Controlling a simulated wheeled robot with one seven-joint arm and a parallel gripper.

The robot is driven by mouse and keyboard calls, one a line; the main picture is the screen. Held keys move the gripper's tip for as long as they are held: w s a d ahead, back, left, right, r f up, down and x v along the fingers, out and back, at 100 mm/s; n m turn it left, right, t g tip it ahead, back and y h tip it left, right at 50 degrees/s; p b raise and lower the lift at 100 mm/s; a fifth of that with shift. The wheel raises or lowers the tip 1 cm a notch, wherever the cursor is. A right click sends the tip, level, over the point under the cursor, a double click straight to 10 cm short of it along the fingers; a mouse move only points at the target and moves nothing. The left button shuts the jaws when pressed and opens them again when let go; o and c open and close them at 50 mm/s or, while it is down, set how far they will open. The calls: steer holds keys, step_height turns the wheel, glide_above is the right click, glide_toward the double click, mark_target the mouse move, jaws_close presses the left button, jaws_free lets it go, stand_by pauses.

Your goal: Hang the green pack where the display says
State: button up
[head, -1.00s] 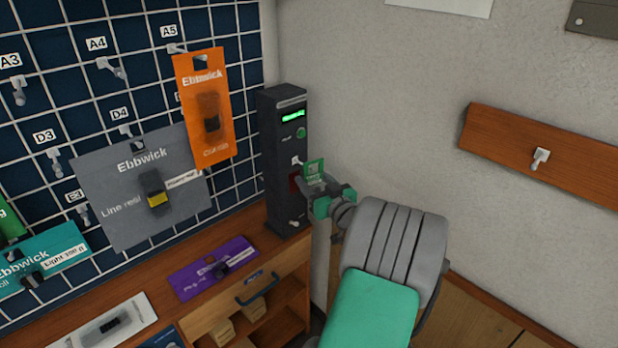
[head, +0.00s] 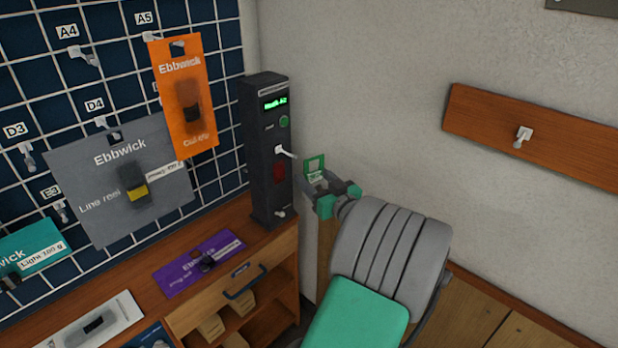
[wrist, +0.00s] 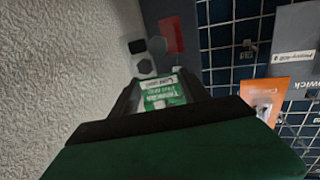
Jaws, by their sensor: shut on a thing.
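The small green pack (head: 315,168) is held upright in my gripper (head: 330,194), just right of the dark test post (head: 265,165). Its top hanging hole shows, and its lower part is hidden between the fingers. In the wrist view the green-and-white pack (wrist: 163,92) sits between the jaws. The post's lit green display (head: 275,103) seems to read "Hook A2", in very small text. The post's white hook (head: 284,152) is bare, and the pack is apart from it.
The pegboard (head: 70,95) on the left has labelled hooks, including a bare A4 hook (head: 83,58). An orange pack (head: 185,95) hangs at A5, a large grey pack (head: 125,180) at D4. A purple pack (head: 203,262) lies on the counter. A2 is out of view.

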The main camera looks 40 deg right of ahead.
mark_target(320, 179)
steer(key=shift+s+b, duration=0.75)
steer(key=shift+s, duration=1.35)
